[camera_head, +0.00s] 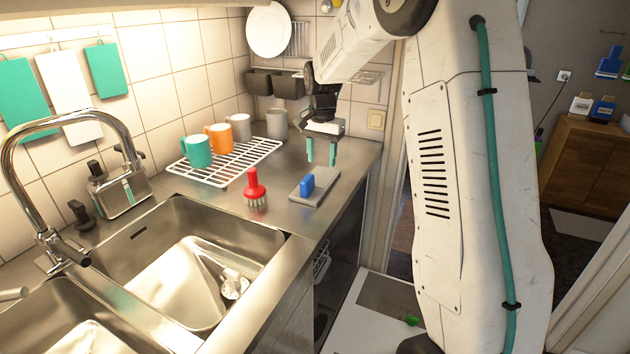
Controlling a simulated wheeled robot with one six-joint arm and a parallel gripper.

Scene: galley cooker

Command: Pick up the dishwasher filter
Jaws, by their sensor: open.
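A flat grey plate (325,184) with an upright blue part (307,186) lies on the steel counter right of the sink. It looks most like the dishwasher filter, but I cannot be sure at this size. My gripper (321,157) points down with its two teal fingers apart and empty. In the picture it shows just above the plate's far side, apart from the blue part. A small pale object (233,284) lies at the bottom of the sink; I cannot tell what it is.
A red brush (254,187) stands just left of the plate. A white wire rack (222,165) with several mugs is behind it. The double sink (135,254) and tap (75,125) fill the left. A doorway opens on the right, partly behind my arm.

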